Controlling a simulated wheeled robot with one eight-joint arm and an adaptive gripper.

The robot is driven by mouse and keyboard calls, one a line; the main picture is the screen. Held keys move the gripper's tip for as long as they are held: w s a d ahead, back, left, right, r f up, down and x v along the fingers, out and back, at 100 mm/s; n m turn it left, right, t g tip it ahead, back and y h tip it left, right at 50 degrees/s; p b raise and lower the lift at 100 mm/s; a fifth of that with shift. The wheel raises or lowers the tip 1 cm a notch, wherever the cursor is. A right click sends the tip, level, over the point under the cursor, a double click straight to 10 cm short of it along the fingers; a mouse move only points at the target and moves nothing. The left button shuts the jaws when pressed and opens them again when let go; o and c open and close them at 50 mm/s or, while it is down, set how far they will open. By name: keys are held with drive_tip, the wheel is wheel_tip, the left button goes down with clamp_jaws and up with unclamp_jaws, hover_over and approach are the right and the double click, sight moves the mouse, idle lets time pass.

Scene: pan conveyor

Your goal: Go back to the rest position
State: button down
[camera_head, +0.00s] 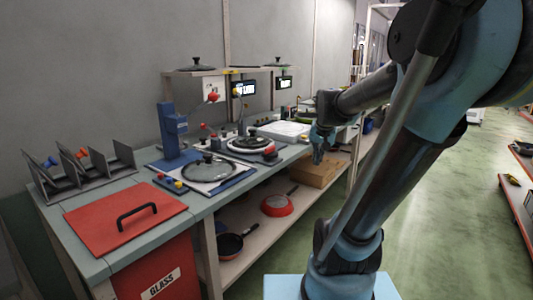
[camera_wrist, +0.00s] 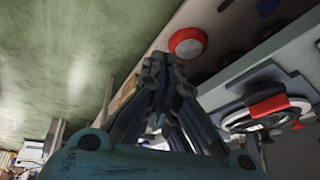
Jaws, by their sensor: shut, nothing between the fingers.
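My gripper (camera_head: 318,158) is at the end of my blue and black arm in the head view, over the front edge of the workbench and above a brown cardboard box (camera_head: 318,173). In the wrist view my gripper (camera_wrist: 158,58) shows its dark fingers brought together, with nothing held between them. A red pan (camera_head: 277,205) lies on the lower shelf below and to the left of the gripper. A red round thing, likely the same pan (camera_wrist: 187,42), shows beyond the fingertips in the wrist view.
The workbench holds a red lid with a black handle (camera_head: 125,217), a glass pan lid (camera_head: 210,169), a blue press-like stand (camera_head: 171,130) and a round red and white fixture (camera_head: 252,145). A dark pan (camera_head: 229,245) lies on the lower shelf. Green floor (camera_head: 430,220) is open at the right.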

drive_tip(key=s+f+n+g, duration=0.1)
drive_tip(key=s+f+n, duration=0.1)
drive_tip(key=s+f, duration=0.4)
drive_tip(key=s+f+n+g, duration=0.1)
drive_tip(key=s+f, duration=0.5)
drive_tip(key=s, duration=0.9)
drive_tip(key=shift+f+n+g, duration=0.4)
drive_tip(key=shift+a, duration=0.1)
